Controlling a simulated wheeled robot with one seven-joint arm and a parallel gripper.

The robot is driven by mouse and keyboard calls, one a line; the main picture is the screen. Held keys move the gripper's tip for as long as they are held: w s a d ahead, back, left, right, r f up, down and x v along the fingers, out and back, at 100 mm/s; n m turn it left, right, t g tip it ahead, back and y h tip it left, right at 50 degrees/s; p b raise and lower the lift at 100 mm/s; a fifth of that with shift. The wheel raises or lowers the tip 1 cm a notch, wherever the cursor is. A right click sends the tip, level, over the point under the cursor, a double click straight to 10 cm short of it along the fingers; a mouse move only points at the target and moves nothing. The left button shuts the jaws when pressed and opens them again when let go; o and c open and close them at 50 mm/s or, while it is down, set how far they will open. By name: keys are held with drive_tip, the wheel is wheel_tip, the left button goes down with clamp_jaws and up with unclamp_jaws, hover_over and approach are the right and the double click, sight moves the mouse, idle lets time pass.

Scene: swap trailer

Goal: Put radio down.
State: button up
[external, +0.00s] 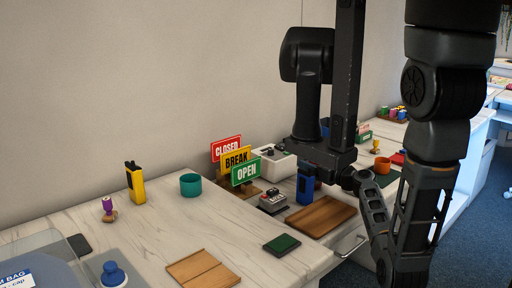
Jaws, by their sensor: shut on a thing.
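A blue radio (305,190) is upright just below my gripper (309,170), which is shut on its upper part. The radio's top is hidden by my gripper. From this view I cannot tell whether its bottom touches the surface behind the brown wooden board. A similar yellow radio (136,184) stands upright on the left part of the white marble counter (200,225), well away from my gripper.
Beside the blue radio are a small grey device (272,202), a brown board (321,216) and stacked CLOSED, BREAK and OPEN signs (237,160). A green pad (282,244) and a teal cup (190,185) are on the counter. The counter's middle is clear.

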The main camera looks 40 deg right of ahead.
drive_tip(key=o, duration=0.8)
drive_tip(key=shift+f, duration=0.15)
drive_tip(key=shift+c, duration=0.2)
drive_tip(key=o, duration=0.5)
drive_tip(key=shift+c, duration=0.2)
drive_tip(key=shift+r, duration=0.25)
drive_tip(key=s, duration=1.2)
